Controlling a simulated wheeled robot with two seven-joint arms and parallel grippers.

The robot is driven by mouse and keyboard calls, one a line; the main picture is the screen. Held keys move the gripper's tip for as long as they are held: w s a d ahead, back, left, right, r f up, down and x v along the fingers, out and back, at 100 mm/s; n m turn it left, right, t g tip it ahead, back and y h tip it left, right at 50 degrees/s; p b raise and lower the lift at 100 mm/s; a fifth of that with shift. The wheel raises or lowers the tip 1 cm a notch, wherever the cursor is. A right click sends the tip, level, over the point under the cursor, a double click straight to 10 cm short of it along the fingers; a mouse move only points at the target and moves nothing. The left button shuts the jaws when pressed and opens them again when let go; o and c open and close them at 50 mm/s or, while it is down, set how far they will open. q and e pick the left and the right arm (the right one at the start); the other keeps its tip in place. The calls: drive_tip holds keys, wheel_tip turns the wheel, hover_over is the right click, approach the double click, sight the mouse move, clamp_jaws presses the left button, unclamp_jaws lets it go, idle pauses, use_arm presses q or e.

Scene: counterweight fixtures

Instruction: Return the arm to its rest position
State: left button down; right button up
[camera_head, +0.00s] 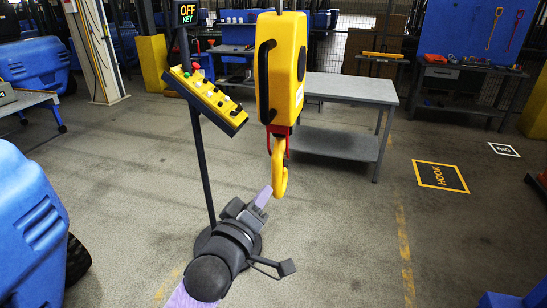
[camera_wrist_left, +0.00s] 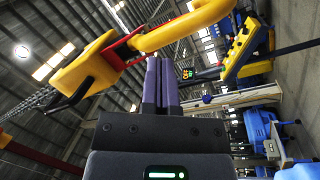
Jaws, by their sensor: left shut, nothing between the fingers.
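My left gripper (camera_head: 264,195) is raised over the floor, with its purple fingers shut and empty. In the left wrist view the fingers (camera_wrist_left: 161,82) lie side by side. In the head view the fingertips appear just left of the yellow hook (camera_head: 280,175). The hook hangs under a yellow hoist body (camera_head: 291,65). In the left wrist view the hook (camera_wrist_left: 195,24) and the hoist body (camera_wrist_left: 85,73) show beyond the fingertips. I cannot tell the exact gap between fingers and hook. My right gripper is not in view.
A yellow control panel (camera_head: 204,96) on a dark post stands behind my left arm, under a sign reading "OFF KEY" (camera_head: 187,14). A grey bench (camera_head: 345,88) is behind the hoist. A HOOK floor mark (camera_head: 440,176) lies right.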

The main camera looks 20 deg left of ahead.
use_arm(q)
drive_tip(key=shift+s+f, duration=0.3)
drive_tip(key=shift+f, duration=0.05)
